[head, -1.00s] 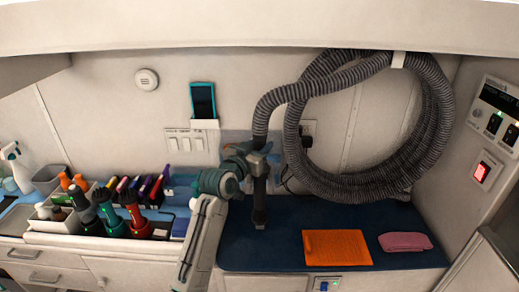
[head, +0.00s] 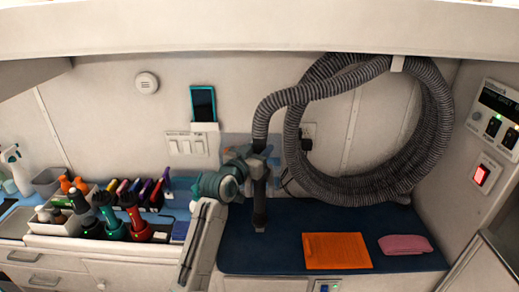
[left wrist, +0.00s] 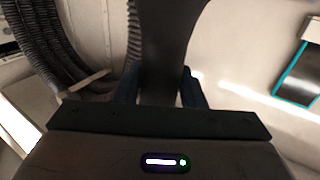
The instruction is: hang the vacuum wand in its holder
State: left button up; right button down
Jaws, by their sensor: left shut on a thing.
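The vacuum wand (head: 260,212) is dark and hangs almost upright, nozzle down, from the end of the ribbed grey hose (head: 440,105). My left gripper (head: 261,163) is shut on its upper part, in front of the back wall and above the blue counter mat. In the left wrist view the wand (left wrist: 168,45) stands between the two fingers (left wrist: 160,90). I cannot make out the wand's holder; the arm and wand cover part of the wall there. My right gripper is not in view.
The hose coil hangs from a white wall bracket (head: 398,63). An orange cloth (head: 337,251) and a pink cloth (head: 405,245) lie on the blue mat (head: 290,225). Clippers and bottles crowd the counter at left. A teal-edged phone (head: 203,103) sits on the wall above switches.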

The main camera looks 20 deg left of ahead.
pick_arm(q)
jog(key=shift+f, duration=0.1)
dwell(0.3)
jog(key=shift+f+b, duration=0.3)
jog(key=shift+f, duration=0.2)
jog(key=o, duration=1.8)
jog(key=shift+s, duration=0.15)
jog(key=shift+p+v, duration=0.35)
jog(key=shift+v, duration=0.55)
jog(key=p+v, duration=0.2)
jog(key=v, duration=0.6)
jog(key=shift+p, duration=0.3)
